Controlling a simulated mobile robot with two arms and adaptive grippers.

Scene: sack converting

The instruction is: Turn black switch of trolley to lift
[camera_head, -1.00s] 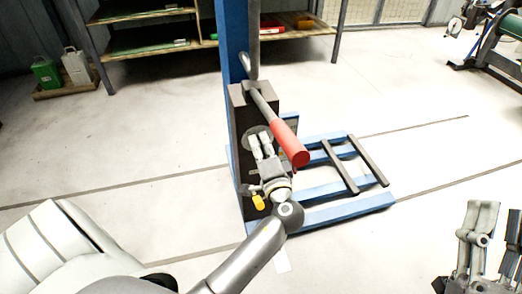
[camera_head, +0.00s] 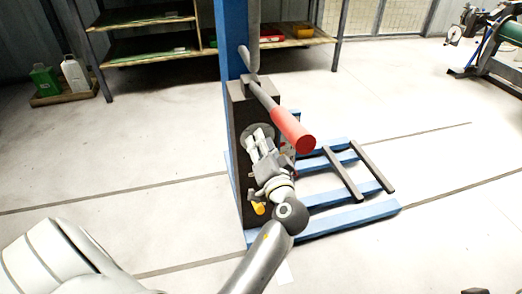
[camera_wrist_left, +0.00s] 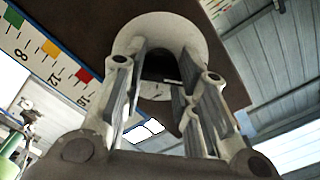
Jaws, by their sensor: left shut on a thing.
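The trolley has a blue mast (camera_head: 231,45) and a dark box body (camera_head: 238,112) with a round grey plate on its face. In the left wrist view, the round plate (camera_wrist_left: 200,38) surrounds the black switch (camera_wrist_left: 160,66), seen between the fingers. My left gripper (camera_head: 258,140) reaches to this plate from the front. It is shut on the black switch, also in the left wrist view (camera_wrist_left: 168,85). Its fingers hide much of the switch, so its turn angle is unclear. My right gripper cannot be made out.
A lever with a red handle (camera_head: 293,130) slopes over my left gripper. A yellow knob (camera_head: 258,208) sits below it. Blue fork legs (camera_head: 350,219) extend right along the floor. Shelves (camera_head: 150,50) stand behind.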

